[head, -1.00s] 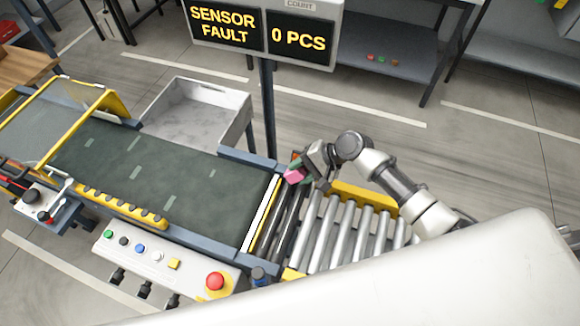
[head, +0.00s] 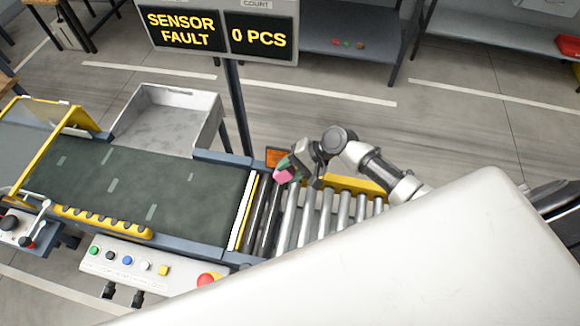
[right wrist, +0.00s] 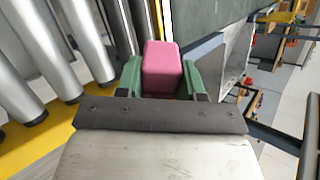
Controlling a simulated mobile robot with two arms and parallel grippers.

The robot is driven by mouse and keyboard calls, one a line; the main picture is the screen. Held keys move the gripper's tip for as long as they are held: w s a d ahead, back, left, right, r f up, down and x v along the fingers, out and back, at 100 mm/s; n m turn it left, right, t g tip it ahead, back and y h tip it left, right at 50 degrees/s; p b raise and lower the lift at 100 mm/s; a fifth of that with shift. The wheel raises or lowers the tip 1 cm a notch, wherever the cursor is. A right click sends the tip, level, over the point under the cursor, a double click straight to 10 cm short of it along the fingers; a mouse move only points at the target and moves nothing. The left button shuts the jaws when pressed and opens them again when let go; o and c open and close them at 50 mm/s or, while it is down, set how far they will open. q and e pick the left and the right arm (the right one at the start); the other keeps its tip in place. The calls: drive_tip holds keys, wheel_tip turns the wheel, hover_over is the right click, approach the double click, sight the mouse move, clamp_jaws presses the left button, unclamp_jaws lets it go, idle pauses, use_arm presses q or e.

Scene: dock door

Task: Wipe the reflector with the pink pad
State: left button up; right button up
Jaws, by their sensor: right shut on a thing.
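The pink pad (head: 283,175) is held in my right gripper (head: 286,167), over the end of the conveyor where the belt meets the rollers. In the right wrist view the pad (right wrist: 162,68) sits between the two green fingers (right wrist: 162,80), which are shut on it. An orange panel, which looks like the reflector (head: 277,156), stands at the far side of the conveyor, just behind the pad and partly hidden by the gripper. I cannot tell whether pad and panel touch. The reflector cannot be made out in the right wrist view. My left gripper is not in view.
The dark belt (head: 140,190) runs left from the silver rollers (head: 325,213). A grey bin (head: 170,118) stands behind the belt. A post (head: 237,110) carries the "SENSOR FAULT" sign (head: 185,30). A button panel (head: 140,262) is in front.

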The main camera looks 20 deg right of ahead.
drive_tip(key=shift+w+a+r, duration=0.1)
drive_tip(key=shift+w+a, duration=0.45)
drive_tip(key=shift+a, duration=0.4)
drive_tip(key=shift+w+a+f, duration=0.1)
drive_tip(key=shift+w+a, duration=0.5)
drive_tip(key=shift+a, duration=0.35)
drive_tip(key=shift+w+a+r, duration=0.1)
drive_tip(key=shift+w+a, duration=0.45)
drive_tip(key=shift+a, duration=0.4)
drive_tip(key=shift+d+r+p, duration=0.15)
drive_tip(key=shift+r+p, duration=0.25)
drive_tip(key=shift+p, duration=0.25)
drive_tip(key=shift+s+d+p, duration=0.6)
drive_tip(key=shift+s+d, duration=0.2)
drive_tip(key=shift+d, duration=0.25)
drive_tip(key=shift+s+d+p, duration=0.6)
drive_tip(key=shift+s+d, duration=0.2)
drive_tip(key=shift+d, duration=0.2)
drive_tip(key=shift+s+d, duration=0.55)
drive_tip(key=shift+d, duration=0.15)
drive_tip(key=shift+r+p, duration=0.1)
drive_tip(key=shift+p, duration=0.3)
drive_tip(key=shift+w+a, duration=0.6)
drive_tip(key=shift+a, duration=0.45)
drive_tip(key=shift+w+a, duration=0.6)
drive_tip(key=shift+a, duration=0.45)
drive_tip(key=shift+w+a, duration=0.6)
drive_tip(key=shift+a, duration=0.45)
